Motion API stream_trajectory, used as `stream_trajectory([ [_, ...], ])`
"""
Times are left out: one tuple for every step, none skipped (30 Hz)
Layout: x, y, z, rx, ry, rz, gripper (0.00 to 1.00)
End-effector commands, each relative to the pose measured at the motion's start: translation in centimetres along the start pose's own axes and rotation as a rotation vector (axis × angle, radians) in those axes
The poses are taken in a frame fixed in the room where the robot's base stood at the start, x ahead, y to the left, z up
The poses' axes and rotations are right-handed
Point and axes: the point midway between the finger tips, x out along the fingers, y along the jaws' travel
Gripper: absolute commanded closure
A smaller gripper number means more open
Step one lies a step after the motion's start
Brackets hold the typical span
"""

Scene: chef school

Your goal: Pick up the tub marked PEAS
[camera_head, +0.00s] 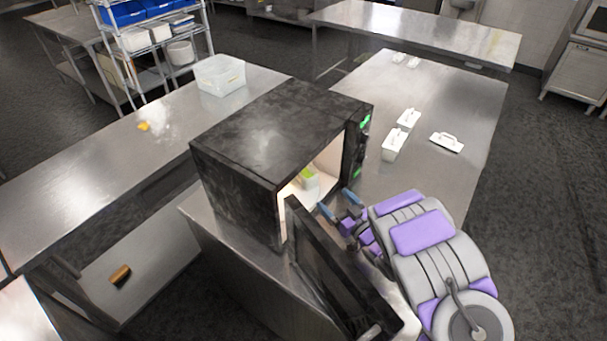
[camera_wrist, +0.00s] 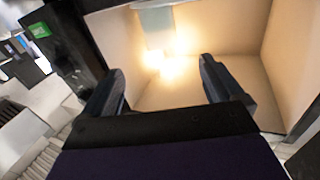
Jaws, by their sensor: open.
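A small tub with a green patch (camera_head: 309,179) is inside the lit black microwave (camera_head: 262,142); I cannot read any marking on it. The microwave door (camera_head: 330,268) hangs open toward the front. My gripper (camera_head: 339,204) is open and empty at the microwave's opening, in front of and lower right of the tub in the head view. In the wrist view, the spread fingers (camera_wrist: 160,78) face the bright cavity. A pale grey-green shape (camera_wrist: 157,24) at the top, beyond the fingers, may be the tub. Its lower part is lost in glare.
The open door stands close to the left of my arm. Several white tubs (camera_head: 393,145) and a loose white lid (camera_head: 447,142) are on the right steel table (camera_head: 440,95). A clear bin (camera_head: 220,76) stands on the left table (camera_head: 80,185).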

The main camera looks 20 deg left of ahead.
Motion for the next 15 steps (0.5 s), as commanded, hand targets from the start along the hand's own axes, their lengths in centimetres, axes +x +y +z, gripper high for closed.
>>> stream_trajectory([
  [1.1,-0.1,0.0,-0.001,0.005,-0.002,0.06],
  [1.7,-0.1,0.0,-0.001,0.003,-0.002,0.06],
  [2.5,-0.1,0.1,-0.001,0.002,-0.001,0.06],
  [3.0,-0.1,0.0,-0.001,0.004,-0.002,0.06],
  [3.6,0.0,-0.1,-0.001,0.006,-0.002,0.06],
  [4.3,0.0,-0.1,-0.001,0.004,-0.001,0.06],
  [4.8,0.0,0.0,-0.001,0.002,-0.001,0.06],
  [5.2,0.0,0.1,-0.001,0.001,-0.001,0.06],
  [5.9,0.1,-0.1,-0.001,0.004,-0.002,0.06],
  [6.4,0.1,-0.2,-0.001,0.006,-0.002,0.06],
  [6.9,0.1,-0.2,-0.001,0.006,-0.002,0.06],
  [7.3,0.2,-0.1,0.0,0.003,0.0,0.06],
  [7.7,0.2,0.0,0.001,0.002,0.0,0.06],
  [8.1,0.2,0.0,0.001,0.002,0.0,0.06],
  [8.5,0.2,-0.1,0.002,0.003,0.0,0.06],
])
